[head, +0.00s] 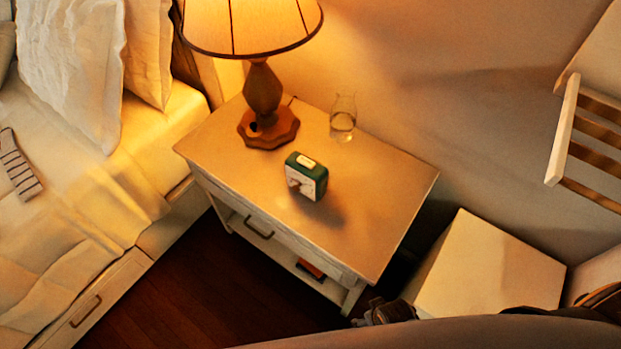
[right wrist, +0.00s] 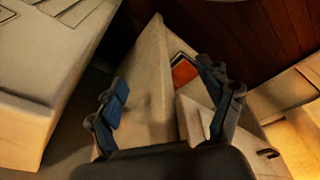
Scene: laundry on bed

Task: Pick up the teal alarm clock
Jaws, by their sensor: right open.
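The teal alarm clock (head: 306,176) stands upright on the nightstand (head: 372,222), near its middle, with its white face toward the front edge. It does not show in the right wrist view. My right gripper (head: 385,311) is low beyond the nightstand's front right corner, well apart from the clock and partly hidden by my arm in the head view. In the right wrist view its blue-padded fingers (right wrist: 165,88) are spread with nothing held between them, near the nightstand's side. My left gripper is not in view.
A lit lamp (head: 263,92) stands behind the clock to the left, and a glass (head: 343,118) stands behind it to the right. A red-orange item (head: 311,269) lies on the lower shelf. A bed (head: 75,215) is at left, a pale box-like piece (head: 490,268) at right.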

